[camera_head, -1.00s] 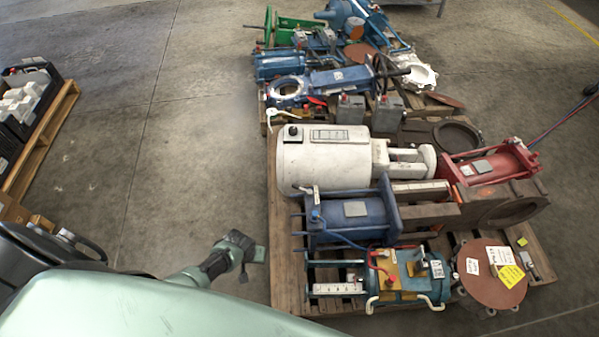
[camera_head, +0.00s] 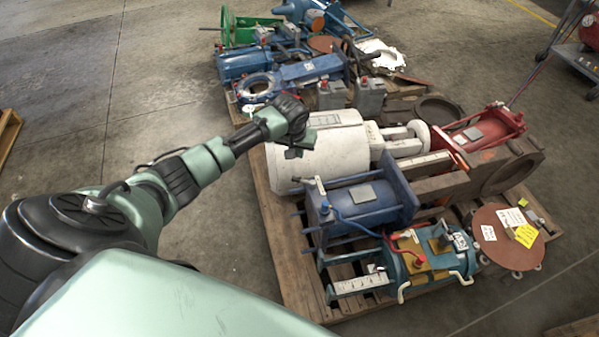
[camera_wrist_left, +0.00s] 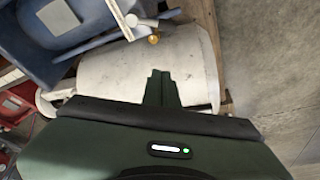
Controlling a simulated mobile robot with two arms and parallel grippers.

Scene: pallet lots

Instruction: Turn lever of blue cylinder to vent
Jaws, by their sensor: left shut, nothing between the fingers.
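The blue cylinder (camera_head: 365,207) lies on its side between square end plates on the pallet, with a blue hose at its left end. A small pale lever (camera_head: 320,185) stands up at that end. In the left wrist view the blue cylinder (camera_wrist_left: 50,18) is at the upper left, and the pale lever (camera_wrist_left: 140,20) with a brass fitting shows at the top. My left gripper (camera_head: 293,152) is shut and empty, above the white cylinder and apart from the lever. In its wrist view the closed fingers (camera_wrist_left: 160,77) point toward the lever. My right gripper is not in view.
The white cylinder (camera_head: 290,165) lies just behind the blue one. A teal cylinder (camera_head: 410,265) lies in front, and a red cylinder (camera_head: 485,130) is to the right. More blue valve parts lie behind.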

